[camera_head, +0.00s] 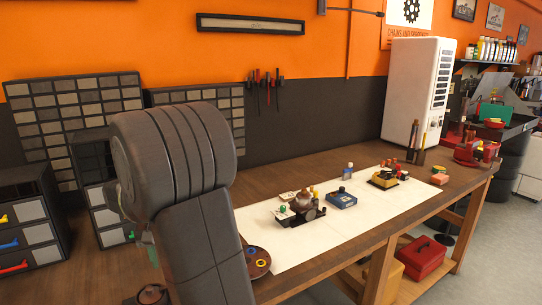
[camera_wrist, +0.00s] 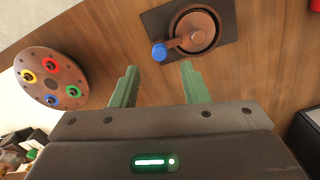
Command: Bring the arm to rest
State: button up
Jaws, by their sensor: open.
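My gripper (camera_wrist: 158,86) shows in the wrist view with its two green fingers apart and nothing between them. In that view it is over the brown wooden workbench (camera_wrist: 120,50). A round copper-brown part with a blue-tipped lever (camera_wrist: 195,30) on a dark square plate lies just beyond the fingertips, apart from them. In the head view my arm is folded up at the left centre and hides most of the gripper. The workbench (camera_head: 340,235) also shows there.
A round brown disc with coloured rings (camera_wrist: 50,78) lies left of my gripper. A white mat (camera_head: 300,240) holds a small mechanical assembly (camera_head: 300,208), a blue box (camera_head: 342,200) and a yellow-based item (camera_head: 383,179). Drawer cabinets (camera_head: 25,215) stand at the left, a white cabinet (camera_head: 415,90) at the back.

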notch_tip(320, 180, down, 6)
jog(key=shift+r, duration=0.1)
dwell(0.4)
